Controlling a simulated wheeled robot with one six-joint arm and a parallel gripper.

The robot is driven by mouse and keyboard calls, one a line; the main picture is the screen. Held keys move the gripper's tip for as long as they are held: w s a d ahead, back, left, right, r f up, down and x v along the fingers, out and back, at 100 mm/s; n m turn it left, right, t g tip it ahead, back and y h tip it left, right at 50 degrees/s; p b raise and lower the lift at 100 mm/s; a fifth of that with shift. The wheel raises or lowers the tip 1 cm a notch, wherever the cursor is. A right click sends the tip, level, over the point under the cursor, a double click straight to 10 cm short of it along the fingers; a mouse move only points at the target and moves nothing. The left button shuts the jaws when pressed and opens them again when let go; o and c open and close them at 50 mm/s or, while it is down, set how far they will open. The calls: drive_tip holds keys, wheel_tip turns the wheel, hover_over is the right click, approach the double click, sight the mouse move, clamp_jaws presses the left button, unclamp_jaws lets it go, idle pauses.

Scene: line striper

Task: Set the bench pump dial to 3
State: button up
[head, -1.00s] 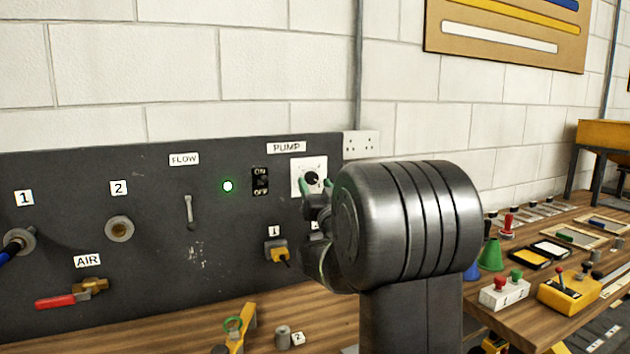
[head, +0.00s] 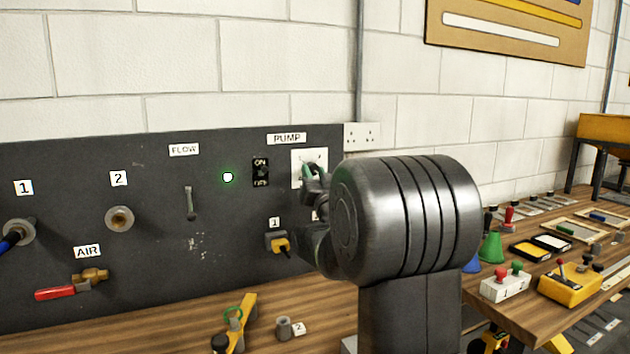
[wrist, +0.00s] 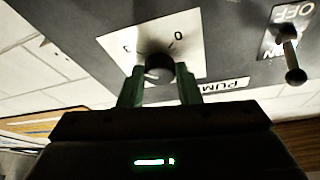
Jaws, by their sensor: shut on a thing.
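The pump dial is a black knob on a white square plate (head: 299,178) under the PUMP label on the dark panel. In the wrist view the dial (wrist: 158,68) sits between the green-tipped fingers of my gripper (wrist: 160,88), which is shut on it. In the head view my gripper (head: 312,175) reaches the plate and covers the dial. The wrist view shows the plate (wrist: 188,35) upside down, with a few marks; one looks like 0. The dial's pointer setting cannot be read clearly, and my gripper hides part of the plate.
A yellow plug (head: 279,243) sits below. A wall socket (head: 362,136) is to the right.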

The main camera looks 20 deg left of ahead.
drive_tip(key=shift+m+h+b, duration=0.35)
drive_tip(key=shift+m+h, duration=0.05)
drive_tip(key=shift+m, duration=0.4)
drive_tip(key=o, duration=1)
drive_tip(key=shift+c, duration=0.2)
drive_tip(key=b+v, duration=0.2)
drive_tip(key=v, duration=1.1)
drive_tip(key=shift+s+d+f, duration=0.15)
drive_tip(key=shift+s+f, duration=0.15)
